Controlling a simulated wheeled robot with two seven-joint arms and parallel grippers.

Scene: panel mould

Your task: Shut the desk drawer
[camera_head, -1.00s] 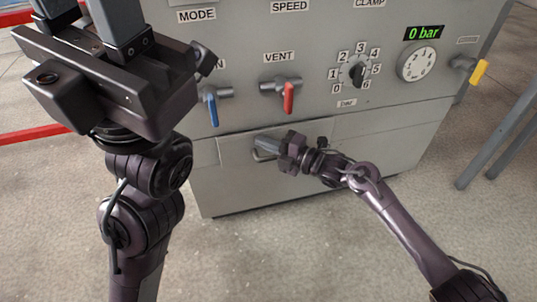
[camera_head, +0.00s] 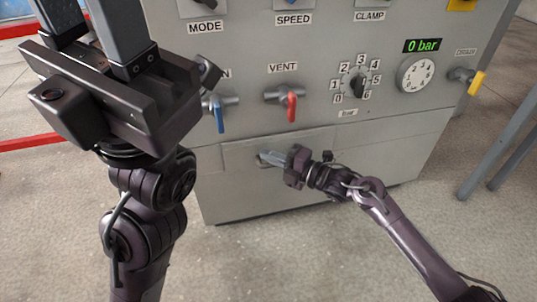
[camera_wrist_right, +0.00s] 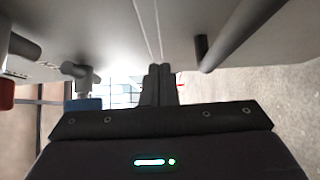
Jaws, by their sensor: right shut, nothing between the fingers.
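The desk drawer (camera_head: 318,146) is a wide grey panel low in the machine's front, below the levers. I cannot tell whether its front is fully flush. My right gripper (camera_head: 268,158) is at the left part of the drawer front, its fingers shut with nothing between them. The drawer's handle is hard to make out there. In the right wrist view the shut fingers (camera_wrist_right: 158,85) point along the grey panel, and a dark bar (camera_wrist_right: 235,35), perhaps the handle, stands to their right. My left gripper (camera_head: 90,30) is raised at the upper left, its fingers apart and their tips near or beyond the frame edge.
Above the drawer are a blue lever (camera_head: 219,115), a red vent lever (camera_head: 291,106), a numbered dial (camera_head: 357,86), a gauge (camera_head: 417,74) and a yellow drain lever (camera_head: 477,83). Grey legs (camera_head: 500,140) stand at the right. The floor in front is clear.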

